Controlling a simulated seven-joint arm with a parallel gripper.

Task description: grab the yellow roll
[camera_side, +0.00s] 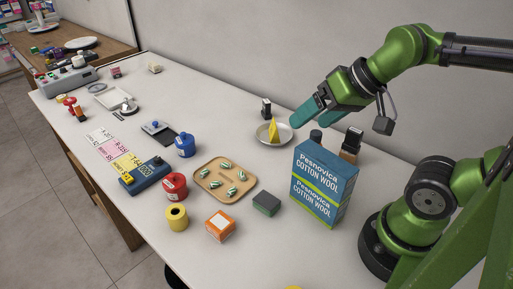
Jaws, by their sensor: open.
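The yellow roll (177,218) stands upright near the front edge of the white counter, with a dark hole in its top. It is in front of a red pot and left of an orange and white box. My gripper (298,121) is open and empty, with teal fingers. It is above the back of the counter, close to a round metal dish (262,138) holding a yellow wedge-shaped thing (273,131). The gripper is well apart from the roll, up and to the right of it in the picture.
A blue cotton wool box (322,187) stands tall near my arm. A wooden tray (200,190) with several striped sweets lies mid-counter. The red pot (174,186), orange box (220,226) and dark green block (266,204) are near the roll. The counter's front edge is close to it.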

